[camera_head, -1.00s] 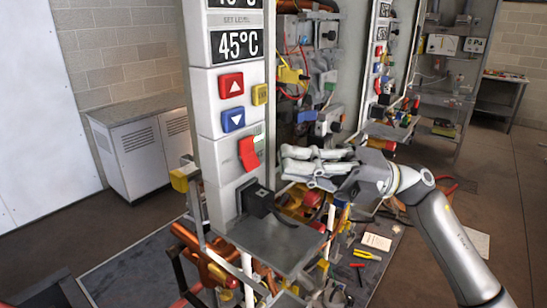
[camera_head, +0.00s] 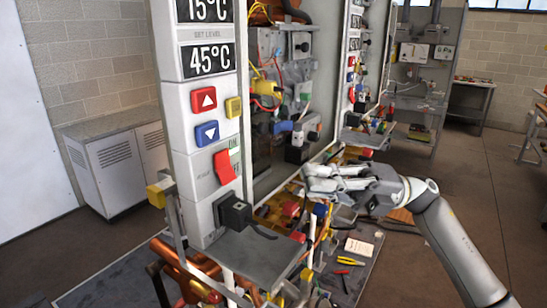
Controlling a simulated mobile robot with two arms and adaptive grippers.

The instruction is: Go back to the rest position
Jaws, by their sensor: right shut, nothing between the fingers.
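My right gripper (camera_head: 312,180) is shut and empty. It is in the middle of the head view, to the right of the heater's control panel (camera_head: 203,130) and apart from it. The arm comes in from the lower right. The panel shows 45°C on its lower display (camera_head: 208,59). It has a red up button (camera_head: 203,102), a blue down button (camera_head: 207,133) and a red rocker switch (camera_head: 224,167). My left gripper is not in view.
A grey shelf (camera_head: 262,258) with a black plug (camera_head: 234,212) juts out below the panel. Pipes and valves crowd the space under my right gripper. Pliers (camera_head: 350,261) and a paper (camera_head: 359,246) lie on the floor mat. Open floor lies to the right.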

